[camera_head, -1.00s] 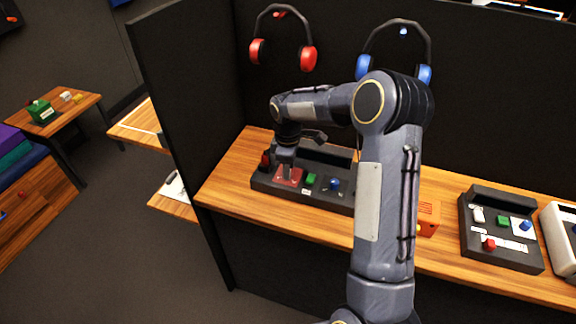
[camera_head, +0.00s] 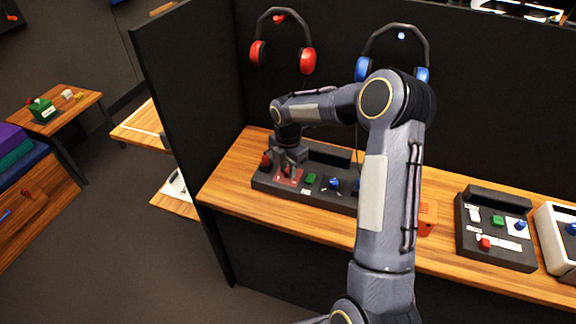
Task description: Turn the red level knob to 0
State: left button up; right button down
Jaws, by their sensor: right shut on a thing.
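A dark panel (camera_head: 318,196) lies on the wooden bench, with a red plate (camera_head: 281,180) near its left end. My right gripper (camera_head: 288,174) points down at this plate, shut on the red level knob, which the fingers mostly hide. I cannot read the knob's pointer or its scale. A green control (camera_head: 311,180) and a blue knob (camera_head: 334,184) sit to the right of the fingers. A red round part (camera_head: 266,161) is at the panel's left end. My left gripper is out of view.
A second dark panel (camera_head: 481,247) and a white panel (camera_head: 551,220) stand farther right on the bench (camera_head: 226,186). An orange box (camera_head: 428,215) is partly behind my right arm. Red headphones (camera_head: 306,60) and blue headphones (camera_head: 421,73) hang on the dark partition.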

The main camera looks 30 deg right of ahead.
jog(key=shift+n+p, duration=0.5)
jog(key=shift+n, duration=1.6)
jog(key=c, duration=1.2)
grip_release()
jog(key=shift+r, duration=0.1)
notch_tip(320, 180, up, 7)
jog(key=shift+b, duration=0.35)
jog(key=shift+r, duration=0.35)
